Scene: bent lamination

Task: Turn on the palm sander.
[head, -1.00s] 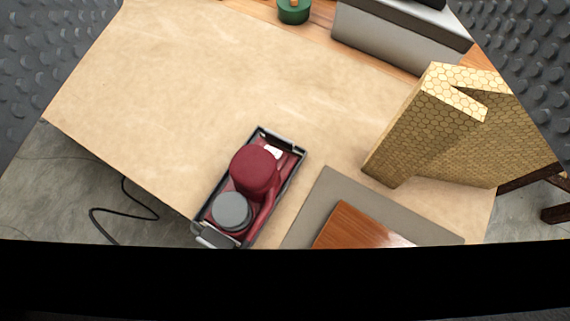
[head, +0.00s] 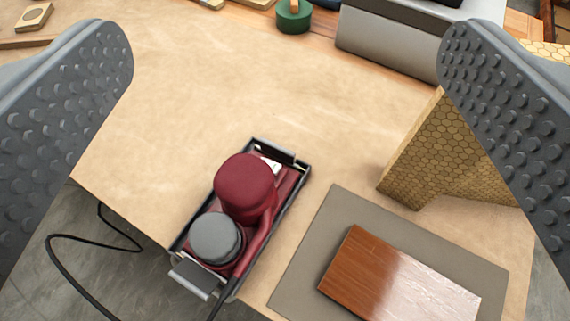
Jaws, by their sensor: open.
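The palm sander (head: 246,190) is dark red with a round top and a grey round cap (head: 215,238) at its near end. It sits in a dark clamp-ended frame near the table's front edge. A small white patch, perhaps a switch, shows at its far end (head: 271,164). My gripper (head: 288,60) is open and empty. Its two grey studded fingers stand wide apart at the left and right of the view, with the sander between and beyond them, not touched.
A grey mat (head: 310,260) with a glossy brown wood board (head: 390,280) lies right of the sander. A honeycomb-patterned block (head: 440,150) stands behind it. A grey box (head: 385,45) and a green round item (head: 293,16) are at the back. A black cord (head: 60,255) hangs at left. The table's middle is clear.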

